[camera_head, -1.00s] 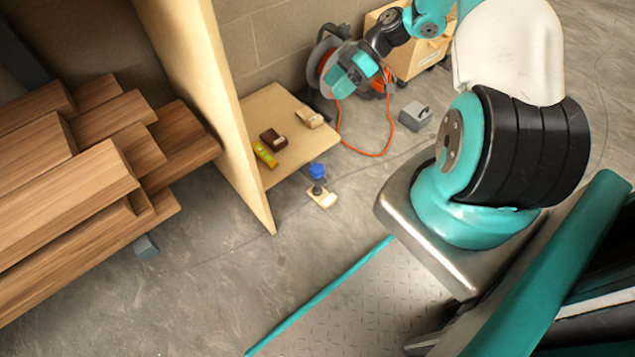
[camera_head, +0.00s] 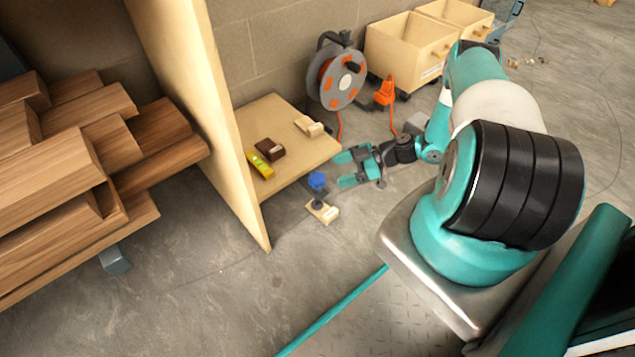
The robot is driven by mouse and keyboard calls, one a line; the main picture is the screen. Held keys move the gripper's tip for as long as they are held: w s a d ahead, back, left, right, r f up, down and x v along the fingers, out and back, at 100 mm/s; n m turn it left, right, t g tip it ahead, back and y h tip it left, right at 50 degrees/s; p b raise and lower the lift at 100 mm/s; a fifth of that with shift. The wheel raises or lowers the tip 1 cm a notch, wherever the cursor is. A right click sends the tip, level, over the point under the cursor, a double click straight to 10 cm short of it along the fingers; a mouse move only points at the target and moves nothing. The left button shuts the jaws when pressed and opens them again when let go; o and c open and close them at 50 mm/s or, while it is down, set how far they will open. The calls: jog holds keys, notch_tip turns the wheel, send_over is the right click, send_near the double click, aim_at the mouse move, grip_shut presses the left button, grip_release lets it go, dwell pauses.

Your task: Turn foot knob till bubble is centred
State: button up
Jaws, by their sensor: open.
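The blue foot knob (camera_head: 317,181) sits on a dark stem under the front corner of a low wooden board (camera_head: 273,112). Its foot stands on a small pale wood block (camera_head: 323,211) on the floor. A yellow spirit level (camera_head: 260,165) lies on the board near the upright panel; its bubble is too small to make out. My gripper (camera_head: 344,168) is to the right of the knob, its two teal fingers open and pointing left towards it. Nothing is between the fingers, and they look apart from the knob.
A dark brown block (camera_head: 270,149) and a pale wooden block (camera_head: 309,126) lie on the board. A tall plywood panel (camera_head: 205,110) rises at its left. Behind stand a cable reel (camera_head: 337,78) with an orange cord and wooden crates (camera_head: 408,50). Stacked timber (camera_head: 80,170) fills the left.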

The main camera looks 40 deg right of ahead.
aim_at(319, 178)
jog(key=b+x, duration=0.2)
jog(key=x, duration=0.4)
jog(key=shift+w+a+f, duration=0.2)
jog(key=shift+f, duration=0.05)
jog(key=shift+w+a+f+b, duration=0.1)
jog(key=shift+w+a+b, duration=0.25)
jog(key=shift+a, duration=0.2)
jog(key=c, duration=0.9)
